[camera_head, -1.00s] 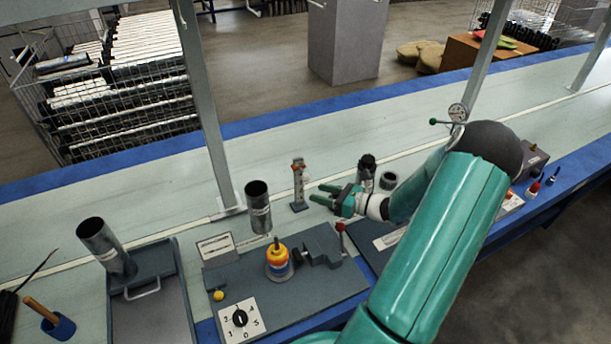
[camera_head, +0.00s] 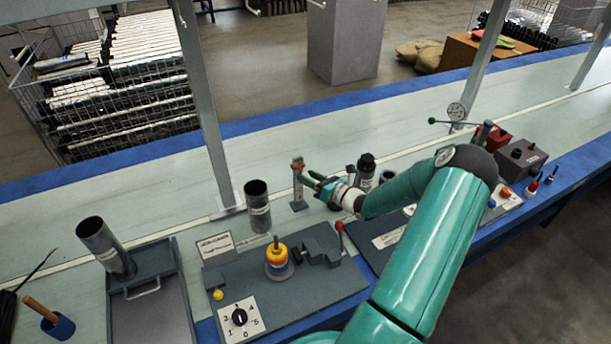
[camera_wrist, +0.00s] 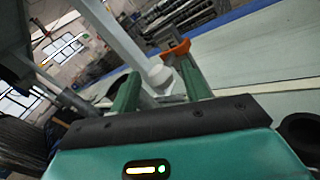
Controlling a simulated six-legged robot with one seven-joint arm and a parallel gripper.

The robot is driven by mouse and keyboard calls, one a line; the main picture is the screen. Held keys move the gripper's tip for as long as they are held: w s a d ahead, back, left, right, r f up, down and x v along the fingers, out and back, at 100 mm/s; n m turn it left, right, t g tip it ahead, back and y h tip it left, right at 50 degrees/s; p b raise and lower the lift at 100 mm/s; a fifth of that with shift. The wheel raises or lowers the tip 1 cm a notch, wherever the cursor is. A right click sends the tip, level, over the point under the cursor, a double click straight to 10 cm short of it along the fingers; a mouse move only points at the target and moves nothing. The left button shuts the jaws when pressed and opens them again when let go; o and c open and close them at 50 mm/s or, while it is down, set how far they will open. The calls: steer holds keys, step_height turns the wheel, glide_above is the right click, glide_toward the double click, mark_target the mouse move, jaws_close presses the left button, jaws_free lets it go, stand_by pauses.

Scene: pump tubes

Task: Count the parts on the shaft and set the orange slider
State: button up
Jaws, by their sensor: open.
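The orange slider (camera_head: 297,165) sits near the top of a small upright scale post (camera_head: 298,190) standing on a grey foot. In the wrist view the orange slider (camera_wrist: 174,50) shows just beyond the fingertips, nearer the right finger. My gripper (camera_head: 309,177) is open and empty, its green fingers close to the post's right side; I cannot tell whether they touch. In the wrist view my gripper (camera_wrist: 158,72) has its fingers apart. The shaft's stacked parts (camera_head: 278,260), with yellow, orange, white and blue-grey rings, stand on the grey plate; their exact number is too small to tell.
A numbered dial (camera_head: 240,317) and a yellow button (camera_head: 218,295) are on the grey plate (camera_head: 300,303). A red-knobbed lever (camera_head: 339,228) rises below my gripper.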

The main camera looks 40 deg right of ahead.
steer(key=shift+w+a, duration=0.15)
steer(key=shift+w, duration=0.85)
jaws_close()
steer(key=shift+a+f, duration=0.2)
steer(key=shift+f, duration=1.85)
jaws_free()
steer(key=shift+a, duration=0.1)
steer(key=shift+d, duration=0.2)
steer(key=s+d, duration=0.2)
steer(key=s, duration=1.1)
steer(key=shift+s+d, duration=0.25)
steer(key=shift+s, duration=0.05)
